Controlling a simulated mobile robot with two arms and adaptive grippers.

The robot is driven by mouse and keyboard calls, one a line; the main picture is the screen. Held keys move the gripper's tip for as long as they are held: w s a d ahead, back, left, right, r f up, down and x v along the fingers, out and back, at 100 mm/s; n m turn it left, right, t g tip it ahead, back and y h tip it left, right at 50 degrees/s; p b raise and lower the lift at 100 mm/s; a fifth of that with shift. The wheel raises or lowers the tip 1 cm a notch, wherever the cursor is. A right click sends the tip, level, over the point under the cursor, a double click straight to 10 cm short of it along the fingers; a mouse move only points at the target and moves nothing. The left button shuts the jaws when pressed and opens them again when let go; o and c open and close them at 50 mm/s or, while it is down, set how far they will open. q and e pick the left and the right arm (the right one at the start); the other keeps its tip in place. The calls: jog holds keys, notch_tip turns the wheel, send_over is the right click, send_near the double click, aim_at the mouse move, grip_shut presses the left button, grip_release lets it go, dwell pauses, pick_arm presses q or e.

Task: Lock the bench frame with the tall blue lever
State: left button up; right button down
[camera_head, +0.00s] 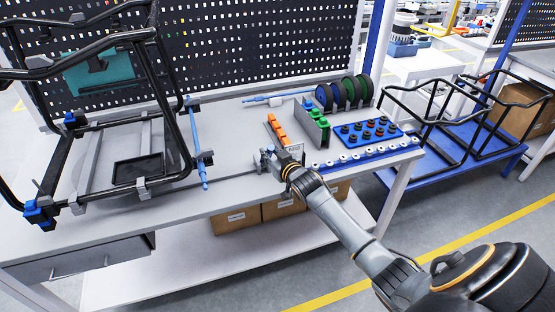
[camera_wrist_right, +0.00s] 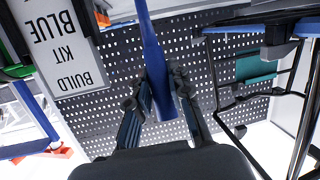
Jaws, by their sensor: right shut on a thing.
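The black tubular bench frame (camera_head: 150,75) stands on the left of the bench, held at its feet by grey and blue clamps. A tall blue lever (camera_head: 197,145) stands upright at its right side. My right gripper (camera_head: 272,158) is to the right of that lever, apart from it, over the front of the bench. In the right wrist view my gripper (camera_wrist_right: 160,95) is shut on a blue handle (camera_wrist_right: 150,48) that widens between the fingers. Its far end is out of that view. My left gripper is not in view.
A "BUILD KIT BLUE" sign (camera_wrist_right: 58,45) is close beside the gripper. Orange parts (camera_head: 278,129), a green-and-grey holder (camera_head: 314,126), a blue tray of dark knobs (camera_head: 367,131) and spools (camera_head: 345,94) crowd the bench's right. A blue rod (camera_head: 270,98) lies at the back.

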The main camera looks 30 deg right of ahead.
jog(key=w+r+g+p, duration=0.1)
jog(key=w+r+p, duration=0.1)
jog(key=shift+d+r+g+p, duration=0.3)
jog(key=shift+r+g+p, duration=0.05)
jog(key=shift+g, duration=0.05)
jog(key=w, duration=0.1)
jog(key=w+g, duration=0.1)
jog(key=g+p, duration=0.1)
jog(key=shift+w+d+r+m+y, duration=0.25)
jog(key=shift+w+d+m+y, duration=0.05)
jog(key=shift+w, duration=0.1)
jog(key=shift+w+d+g, duration=0.1)
jog(key=shift+w+g, duration=0.2)
jog(key=shift+w, duration=0.05)
jog(key=shift+w+d+r+g, duration=0.15)
jog(key=shift+w+g, duration=0.15)
jog(key=shift+w, duration=0.2)
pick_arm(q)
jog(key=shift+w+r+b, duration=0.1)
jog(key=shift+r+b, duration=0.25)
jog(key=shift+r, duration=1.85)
pick_arm(e)
jog(key=shift+w+g, duration=0.25)
jog(key=shift+g, duration=0.05)
jog(key=shift+r, duration=0.1)
